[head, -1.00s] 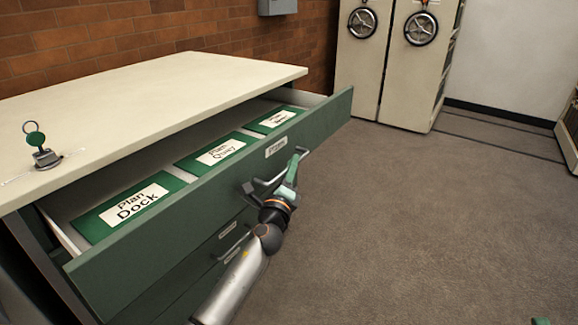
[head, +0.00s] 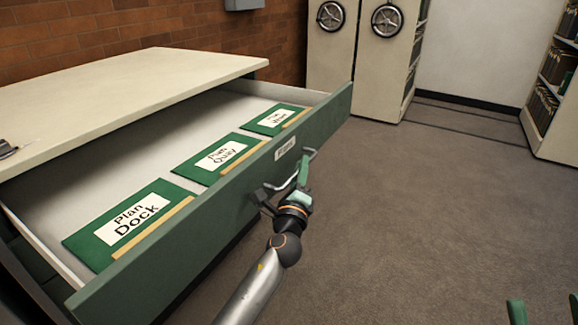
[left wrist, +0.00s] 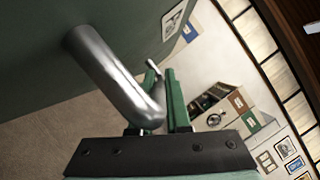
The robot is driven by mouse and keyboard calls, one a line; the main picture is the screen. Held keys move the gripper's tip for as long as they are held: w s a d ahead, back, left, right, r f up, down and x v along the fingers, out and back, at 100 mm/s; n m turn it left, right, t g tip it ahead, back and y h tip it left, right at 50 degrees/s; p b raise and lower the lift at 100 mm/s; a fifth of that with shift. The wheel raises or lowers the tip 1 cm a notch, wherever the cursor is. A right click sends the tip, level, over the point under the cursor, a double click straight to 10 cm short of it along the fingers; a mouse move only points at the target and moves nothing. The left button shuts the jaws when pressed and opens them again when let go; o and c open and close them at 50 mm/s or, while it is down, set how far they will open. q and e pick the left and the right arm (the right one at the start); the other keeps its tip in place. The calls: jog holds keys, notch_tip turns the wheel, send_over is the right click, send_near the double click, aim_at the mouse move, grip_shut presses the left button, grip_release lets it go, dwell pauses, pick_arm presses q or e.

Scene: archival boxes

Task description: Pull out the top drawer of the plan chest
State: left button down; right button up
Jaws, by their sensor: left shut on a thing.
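The green plan chest has a cream top (head: 120,95), and its top drawer (head: 215,200) stands well out from the body. Inside lie three green folders with white labels: the nearest reads Plan Dock (head: 130,220), the middle one (head: 220,157) seems to read Plan Quay, and the farthest (head: 273,120) is too small to read. My left gripper (head: 303,175) is at the drawer front, shut on the metal handle (head: 283,186). In the left wrist view the handle (left wrist: 110,75) runs to between the green fingers (left wrist: 165,105). Green tips at the lower right edge (head: 545,310) seem to be my right gripper.
Pale mobile shelving with hand wheels (head: 360,50) stands at the back. Another shelf with books (head: 552,100) stands at the right. A brick wall (head: 60,35) is behind the chest. The grey floor (head: 430,200) right of the drawer is clear.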

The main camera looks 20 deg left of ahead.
pick_arm(q)
jog(key=shift+d, duration=0.95)
jog(key=c, duration=0.9)
grip_release()
jog(key=shift+s, duration=0.1)
jog(key=v, duration=1.2)
jog(key=shift+s, duration=0.25)
